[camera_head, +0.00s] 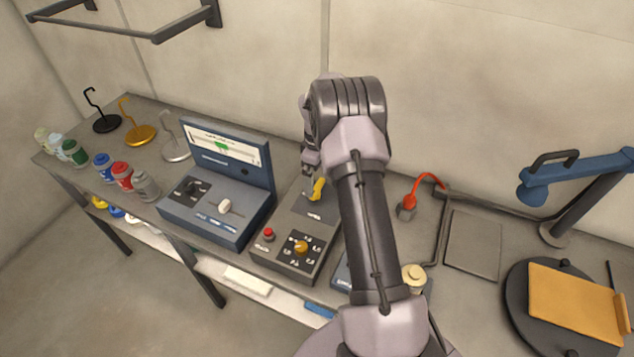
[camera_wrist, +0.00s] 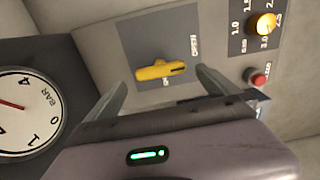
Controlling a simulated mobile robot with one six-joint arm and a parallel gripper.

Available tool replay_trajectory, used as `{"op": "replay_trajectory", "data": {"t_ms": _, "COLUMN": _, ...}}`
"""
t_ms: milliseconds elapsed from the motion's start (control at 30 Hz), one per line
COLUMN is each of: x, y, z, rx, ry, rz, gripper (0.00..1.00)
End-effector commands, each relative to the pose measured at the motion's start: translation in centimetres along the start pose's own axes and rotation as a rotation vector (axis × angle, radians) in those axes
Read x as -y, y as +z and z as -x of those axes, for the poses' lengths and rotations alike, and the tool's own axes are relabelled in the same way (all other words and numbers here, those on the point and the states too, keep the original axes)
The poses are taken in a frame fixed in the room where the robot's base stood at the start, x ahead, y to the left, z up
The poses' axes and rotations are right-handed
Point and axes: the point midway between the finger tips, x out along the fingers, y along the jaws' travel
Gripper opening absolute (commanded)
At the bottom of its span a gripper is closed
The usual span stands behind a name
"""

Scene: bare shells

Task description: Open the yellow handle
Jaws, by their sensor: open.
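The yellow handle (camera_head: 317,187) is on top of a grey control box (camera_head: 268,259) in the middle of the bench. In the wrist view the yellow handle (camera_wrist: 161,70) lies across a dark label plate that carries the word OPEN. My gripper (camera_head: 309,188) is at the handle in the head view. In the wrist view my gripper (camera_wrist: 160,85) is open, with one finger on each side of the handle's near edge. I cannot tell whether either finger touches it. My own arm hides part of the box's right side in the head view.
The box also has a red button (camera_head: 268,233) and an orange knob (camera_head: 301,247). A blue-grey meter console (camera_head: 216,219) stands to the left. A round gauge (camera_wrist: 27,110) shows in the wrist view. A blue lamp (camera_head: 575,178) and a dark turntable (camera_head: 524,297) are at the right.

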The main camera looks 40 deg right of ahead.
Motion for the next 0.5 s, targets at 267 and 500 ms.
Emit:
{"op": "replay_trajectory", "data": {"t_ms": 267, "x": -0.1, "y": -0.1, "z": 9.6, "rx": -0.003, "ry": 0.003, "rz": -0.001, "gripper": 1.0}}
{"op": "replay_trajectory", "data": {"t_ms": 500, "x": 0.0, "y": 0.0, "z": 13.5, "rx": -0.001, "ry": 0.002, "rz": 0.0, "gripper": 1.0}}
